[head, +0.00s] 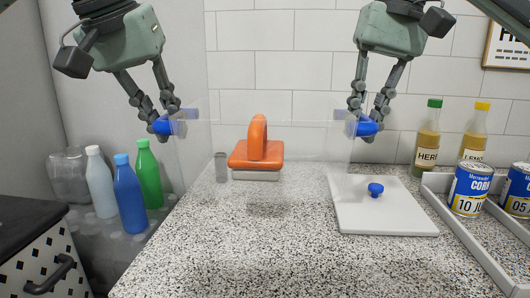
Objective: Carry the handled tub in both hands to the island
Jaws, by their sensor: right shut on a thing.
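The handled tub (310,140) is clear, with a blue handle at each end, and spans the middle of the head view. My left gripper (164,112) is closed around its left blue handle (162,127). My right gripper (368,112) is closed around its right blue handle (368,128). The tub looks level over the speckled worktop (260,245). Its clear base is hard to make out, so I cannot tell its exact height. The island cannot be identified for certain.
An orange-handled block (257,150) and a small grey cylinder (221,167) show through the tub. A white lid with a blue knob (380,215) lies right. Bottles (130,195) stand left; oil bottles (428,138) and a tray with cans (470,188) stand right. The front worktop is clear.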

